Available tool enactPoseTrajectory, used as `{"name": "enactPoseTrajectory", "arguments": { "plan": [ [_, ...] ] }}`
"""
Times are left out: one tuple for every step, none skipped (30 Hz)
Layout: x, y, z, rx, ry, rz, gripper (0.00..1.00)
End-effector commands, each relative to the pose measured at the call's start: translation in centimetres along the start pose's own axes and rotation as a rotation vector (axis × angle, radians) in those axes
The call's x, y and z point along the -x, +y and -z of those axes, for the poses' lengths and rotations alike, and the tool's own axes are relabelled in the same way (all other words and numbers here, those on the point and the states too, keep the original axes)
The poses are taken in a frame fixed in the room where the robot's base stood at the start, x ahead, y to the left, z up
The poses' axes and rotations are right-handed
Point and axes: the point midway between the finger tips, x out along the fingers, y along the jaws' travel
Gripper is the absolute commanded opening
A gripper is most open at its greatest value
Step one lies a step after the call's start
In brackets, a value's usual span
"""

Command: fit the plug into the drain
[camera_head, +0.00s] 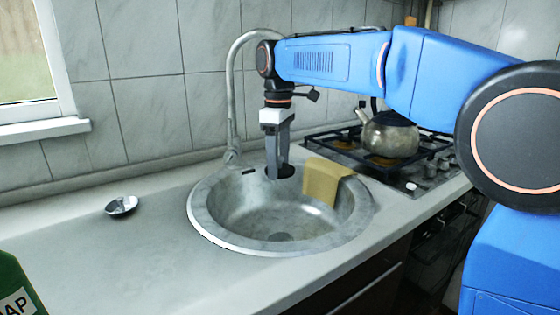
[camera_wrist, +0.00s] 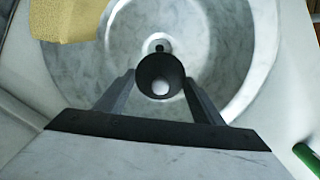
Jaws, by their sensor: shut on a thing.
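My gripper (camera_head: 279,168) points down over the back part of the round metal sink (camera_head: 210,228). It is shut on the dark round plug (camera_head: 288,172), which hangs above the basin. In the wrist view the plug (camera_wrist: 147,68) sits between the two fingers of my gripper (camera_wrist: 160,84), with a pale round spot in its middle. The drain (camera_head: 280,237) is a dark round spot in the basin floor, lower and nearer the front than the plug. In the wrist view the drain (camera_wrist: 159,43) shows just beyond the plug, partly covered by its edge.
A yellow cloth (camera_head: 325,182) hangs over the sink's right back rim, close to my gripper. A curved faucet (camera_head: 231,100) stands behind. A kettle (camera_head: 390,136) sits on the stove at right.

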Motion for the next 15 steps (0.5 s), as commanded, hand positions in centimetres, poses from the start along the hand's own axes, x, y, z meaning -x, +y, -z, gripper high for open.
{"name": "enactPoseTrajectory", "arguments": {
  "plan": [
    [-0.1, 0.0, 0.0, 0.0, 0.0, 0.0, 0.4],
    [-0.2, 0.1, 0.0, 0.0, 0.0, 0.0, 0.4],
    [-0.4, 0.1, 0.0, 0.0, -0.001, 0.001, 0.4],
    [-0.5, 0.0, 0.0, 0.0, -0.001, 0.001, 0.4],
    [-0.7, 0.0, 0.0, 0.0, -0.001, 0.001, 0.4],
    [-1.0, 0.0, 0.0, 0.0, -0.002, 0.002, 0.4],
    [-1.2, 0.0, 0.0, 0.0, -0.002, 0.001, 0.4],
    [-1.5, 0.0, 0.0, 0.0, -0.001, 0.001, 0.4],
    [-1.9, 0.0, 0.0, 0.0, -0.001, 0.001, 0.4],
    [-2.2, 0.0, 0.0, 0.0, -0.001, 0.001, 0.4],
    [-2.5, 0.0, 0.0, 0.0, -0.002, 0.002, 0.4],
    [-2.8, 0.0, 0.0, 0.0, -0.002, 0.001, 0.4],
    [-3.1, 0.0, 0.0, 0.0, -0.001, 0.001, 0.4],
    [-3.4, 0.0, 0.0, 0.0, -0.001, 0.001, 0.4],
    [-3.8, 0.0, 0.0, 0.0, -0.002, 0.001, 0.4]
  ]
}}
